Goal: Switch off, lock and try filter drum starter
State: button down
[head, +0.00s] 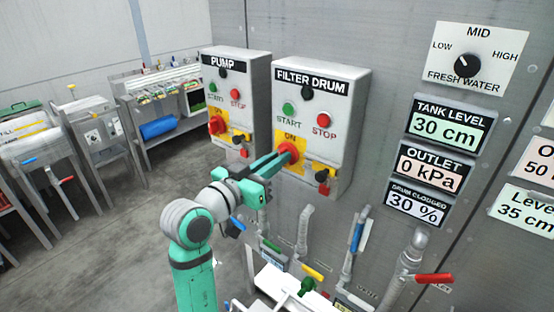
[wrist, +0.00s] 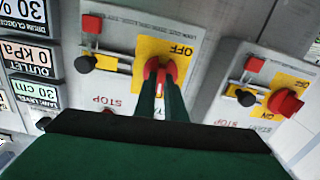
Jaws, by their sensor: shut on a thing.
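The filter drum starter (head: 350,105) is a grey wall box with a green START button (head: 288,109) and a red STOP button (head: 323,119). My gripper (head: 283,159) is shut on its red rotary switch (head: 290,148), which sits on a yellow plate. ON shows above the switch in the head view; OFF shows upside down beside it in the wrist view. The fingers (wrist: 161,82) straddle the red switch (wrist: 152,66); a white mark shows between them. Beside the switch are a black knob (wrist: 82,63) on a metal slide and a small red block (wrist: 92,24).
The similar PUMP starter (head: 240,70) hangs close on the left, with its own red switch (head: 216,124). Gauge displays (head: 450,123) are on the wall to the right. Pipes with coloured valve handles (head: 432,278) stand below. Open floor (head: 120,225) lies to the left.

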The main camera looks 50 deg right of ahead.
jog(key=shift+w+f+n, duration=0.1)
jog(key=shift+f+n, duration=0.05)
jog(key=shift+n, duration=4.1)
jog(key=shift+w+f+n, duration=0.1)
jog(key=shift+n, duration=4.15)
jog(key=c, duration=1.8)
grip_release()
jog(key=shift+a, duration=0.15)
